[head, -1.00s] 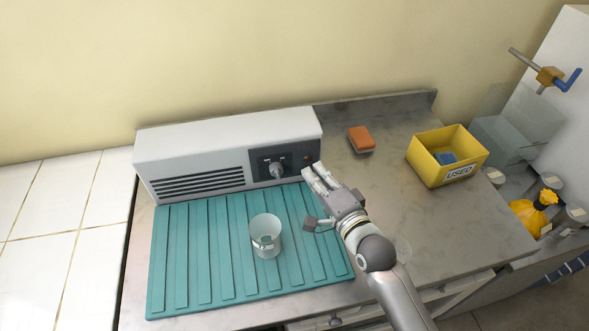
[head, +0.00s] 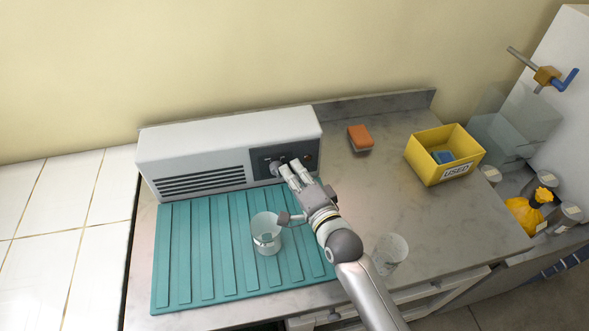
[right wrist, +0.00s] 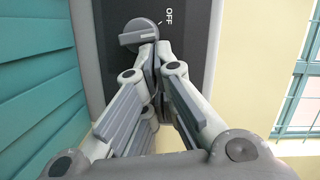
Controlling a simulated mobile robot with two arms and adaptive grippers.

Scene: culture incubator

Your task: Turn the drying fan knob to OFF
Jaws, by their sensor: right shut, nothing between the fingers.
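The drying fan is a white box (head: 215,140) with a slotted grille and a dark control panel at its right end. Its grey knob (head: 275,167) is on that panel, just left of my right fingertips. In the right wrist view the round knob (right wrist: 137,33) has a raised bar, which lies roughly across the picture. The OFF label (right wrist: 169,16) is up and right of it. My right gripper (head: 289,168) is shut and empty, its fingertips (right wrist: 156,52) close beside the knob; I cannot tell whether they touch. My left gripper is out of view.
A teal ribbed mat (head: 185,285) with a glass beaker (head: 266,233) lies before the fan. Another glass (head: 390,253) stands right of my arm. An orange sponge (head: 360,136) and a yellow USED bin (head: 425,165) stand further right. The counter between is clear.

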